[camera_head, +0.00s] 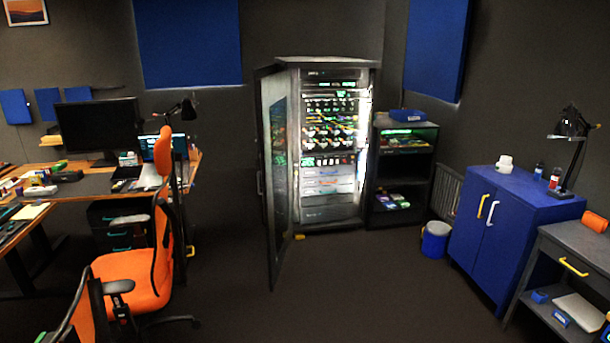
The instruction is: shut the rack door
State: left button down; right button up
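The rack (333,215) is a tall grey cabinet against the far wall, with lit equipment, cables and several drawers inside. Its rack door (281,170) is a dark frame with a glass pane, hinged on the rack's left side. The door stands wide open, swung out toward me, and shows nearly edge-on. A handle (259,183) shows on the door's left side. Neither of my grippers is in view.
An orange chair (135,272) and a desk (90,185) stand to the left. A dark shelf (403,165) is right of the rack. A blue bin (435,240) and blue cabinet (515,215) stand further right. The floor (330,290) before the rack is mostly clear.

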aim_at(272, 89)
jog(key=i, duration=0.8)
jog(key=i+l, duration=0.15)
jog(key=i, duration=0.7)
jog(key=i+j+u, duration=0.1)
jog(key=i+u, duration=0.2)
jog(key=i, duration=1.15)
jog(key=i+z, duration=0.1)
jog(key=z, duration=8.9)
jog(key=l+z, duration=0.1)
jog(key=z, duration=0.35)
jog(key=i+l+z, duration=0.1)
jog(key=z, duration=0.3)
jog(key=i+z, duration=0.15)
jog(key=z, duration=0.3)
jog(key=i+l+z, duration=0.1)
jog(key=z, duration=0.3)
